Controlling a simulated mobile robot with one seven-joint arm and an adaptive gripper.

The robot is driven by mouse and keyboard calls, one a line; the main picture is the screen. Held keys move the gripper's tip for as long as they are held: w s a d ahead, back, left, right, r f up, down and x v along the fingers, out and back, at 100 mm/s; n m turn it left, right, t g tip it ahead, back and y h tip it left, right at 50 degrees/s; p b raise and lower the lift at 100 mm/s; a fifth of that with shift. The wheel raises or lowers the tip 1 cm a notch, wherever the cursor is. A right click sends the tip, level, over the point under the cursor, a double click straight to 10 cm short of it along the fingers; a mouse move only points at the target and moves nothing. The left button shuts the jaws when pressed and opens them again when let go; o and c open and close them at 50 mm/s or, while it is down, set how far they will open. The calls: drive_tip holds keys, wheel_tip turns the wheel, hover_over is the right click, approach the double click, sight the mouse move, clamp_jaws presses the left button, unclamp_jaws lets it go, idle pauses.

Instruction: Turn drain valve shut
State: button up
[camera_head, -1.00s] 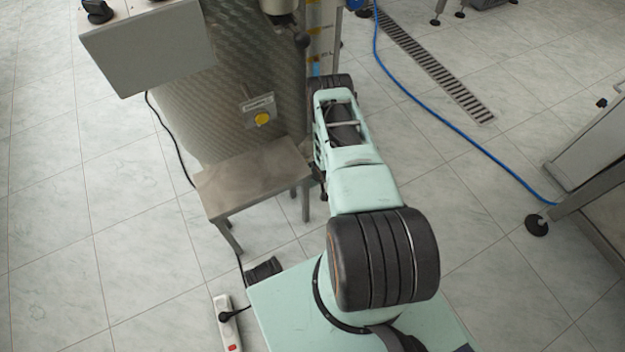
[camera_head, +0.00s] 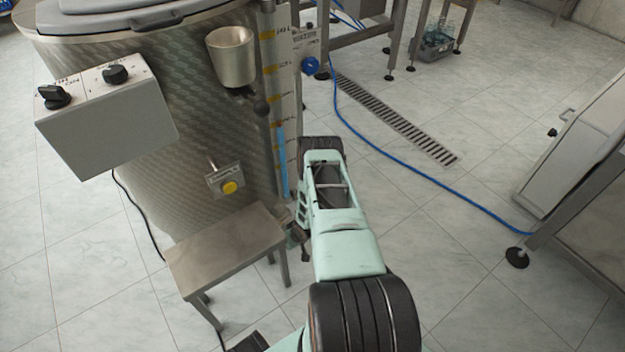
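The steel tank (camera_head: 150,205) with a quilted metal wall stands at left. I cannot clearly make out a drain valve on it. The tank's lower right side is partly hidden behind my arm (camera_head: 345,245). A small dark part (camera_head: 304,243) shows at the left edge of my arm, low beside the tank; I cannot tell what it belongs to. My arm reaches forward to the right of the tank. My gripper cannot be made out; the far end of the arm is hidden behind its own links.
A metal step (camera_head: 225,250) stands before the tank. A grey control box (camera_head: 110,120) with black knobs juts out at left. A metal cup (camera_head: 231,57) and a black ball knob (camera_head: 262,107) are on the tank. A blue hose (camera_head: 425,178) runs beside the floor drain (camera_head: 395,118).

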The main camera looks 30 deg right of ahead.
drive_tip(key=shift+f+y+b, duration=0.2)
drive_tip(key=shift+y+b, duration=0.3)
drive_tip(key=shift+b, duration=0.6)
drive_tip(key=shift+d+b, duration=0.15)
drive_tip(key=shift+b, duration=0.15)
drive_tip(key=w+d+p+v, duration=0.1)
drive_tip(key=p+v, duration=0.4)
drive_tip(key=v, duration=0.7)
drive_tip(key=w+d+r+h+p, duration=0.1)
drive_tip(key=d+r, duration=0.4)
drive_tip(key=r, duration=0.5)
drive_tip(key=w+d+r+h+p, duration=0.1)
drive_tip(key=w+d+r+p, duration=0.3)
drive_tip(key=r, duration=0.7)
drive_tip(key=shift+d+r+n+g+h, duration=0.15)
drive_tip(key=shift+d+n+g+h, duration=0.15)
drive_tip(key=shift+d+h, duration=0.15)
drive_tip(key=shift+w, duration=0.15)
